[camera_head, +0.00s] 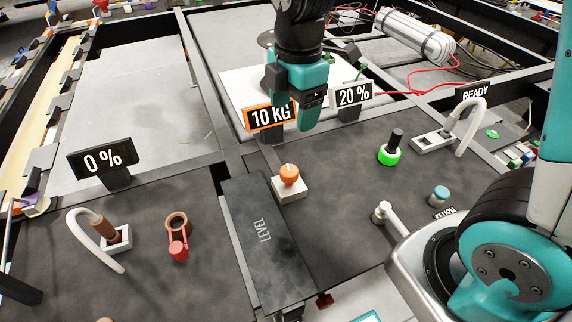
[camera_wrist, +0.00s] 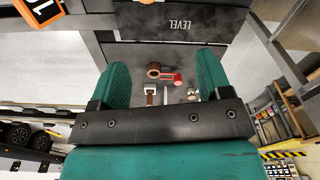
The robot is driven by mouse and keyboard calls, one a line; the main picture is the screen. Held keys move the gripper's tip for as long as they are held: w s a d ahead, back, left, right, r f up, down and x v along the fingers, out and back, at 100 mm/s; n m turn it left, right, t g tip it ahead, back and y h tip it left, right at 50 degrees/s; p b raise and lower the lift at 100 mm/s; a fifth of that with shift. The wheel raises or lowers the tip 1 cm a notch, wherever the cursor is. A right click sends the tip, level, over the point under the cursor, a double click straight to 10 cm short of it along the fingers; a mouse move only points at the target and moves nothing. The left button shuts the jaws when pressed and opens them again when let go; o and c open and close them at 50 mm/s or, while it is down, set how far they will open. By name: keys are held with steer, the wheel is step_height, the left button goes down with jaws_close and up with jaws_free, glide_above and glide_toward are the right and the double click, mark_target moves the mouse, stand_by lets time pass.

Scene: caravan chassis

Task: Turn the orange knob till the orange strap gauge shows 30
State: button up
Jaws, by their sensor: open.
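The orange knob (camera_head: 289,174) sits on a small white block on the dark deck, beside the black LEVEL panel (camera_head: 265,230). The orange-framed strap gauge (camera_head: 270,116) reads 10 KG and stands behind the knob; part of it shows at the top left of the wrist view (camera_wrist: 40,8). My gripper (camera_head: 303,112) hangs in front of the gauge, above and behind the knob, apart from it. In the wrist view its two teal fingers (camera_wrist: 162,72) are spread with nothing held between them. The knob is not visible in the wrist view.
A 20 % sign (camera_head: 353,95) stands right of the gauge, and a green-ringed black knob (camera_head: 390,150) lies farther right. A 0 % sign (camera_head: 103,158), a red-handled valve (camera_head: 178,238) and a hose fitting (camera_head: 112,238) are at left. A READY sign (camera_head: 475,91) stands back right.

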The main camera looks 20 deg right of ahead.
mark_target(289, 170)
steer(key=w+f, duration=0.1)
steer(key=f, duration=0.5)
steer(key=f+n, duration=0.1)
steer(key=f, duration=0.5)
steer(key=w+f+n, duration=0.1)
steer(key=f, duration=0.6)
steer(key=shift+w+d+h, duration=0.25)
steer(key=shift+w+h, duration=0.05)
steer(key=shift+w, duration=0.05)
steer(key=c, duration=0.9)
steer(key=shift+d, duration=0.2)
steer(key=shift+a, duration=0.1)
